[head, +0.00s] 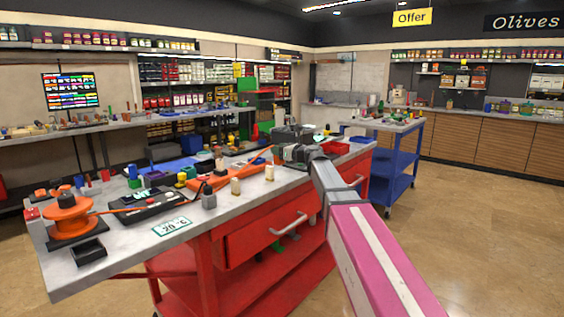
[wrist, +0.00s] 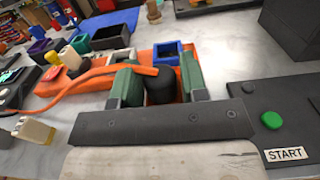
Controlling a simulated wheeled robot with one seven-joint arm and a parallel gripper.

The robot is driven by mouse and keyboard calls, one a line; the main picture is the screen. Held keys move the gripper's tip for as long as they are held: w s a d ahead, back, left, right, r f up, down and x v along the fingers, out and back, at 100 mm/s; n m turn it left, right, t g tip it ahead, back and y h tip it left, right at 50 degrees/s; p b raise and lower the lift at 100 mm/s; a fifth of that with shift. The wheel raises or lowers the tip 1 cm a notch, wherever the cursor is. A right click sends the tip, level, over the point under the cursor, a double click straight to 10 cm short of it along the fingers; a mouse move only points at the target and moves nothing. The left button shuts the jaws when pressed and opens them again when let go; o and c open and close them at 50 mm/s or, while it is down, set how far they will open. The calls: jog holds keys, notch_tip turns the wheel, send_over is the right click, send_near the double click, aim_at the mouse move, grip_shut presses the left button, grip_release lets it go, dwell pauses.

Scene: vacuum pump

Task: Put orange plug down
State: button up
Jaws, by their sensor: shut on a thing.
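In the wrist view my gripper (wrist: 158,80) has its two green-padded fingers closed around a dark rounded plug body (wrist: 161,90), from which an orange cable (wrist: 100,75) runs off to the left. I take this as the orange plug. An orange tray (wrist: 75,76) lies under and around it, with a blue square holder (wrist: 168,52) just beyond; I cannot tell whether the plug touches the tray. In the head view my gripper (head: 297,152) is over the far right part of the workbench, and the plug is hidden there.
A dark box with a green button and START label (wrist: 285,135) lies right of my gripper. An orange cable reel (head: 68,214) stands at the bench's near left. A blue cart (head: 385,165) stands behind. Small bottles and boxes crowd the workbench (head: 130,235).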

jog(key=shift+w+d+f, duration=0.6)
jog(key=shift+d+f, duration=0.05)
jog(key=shift+f, duration=1.9)
jog(key=o, duration=1)
jog(key=shift+f, duration=0.1)
jog(key=shift+c, duration=0.2)
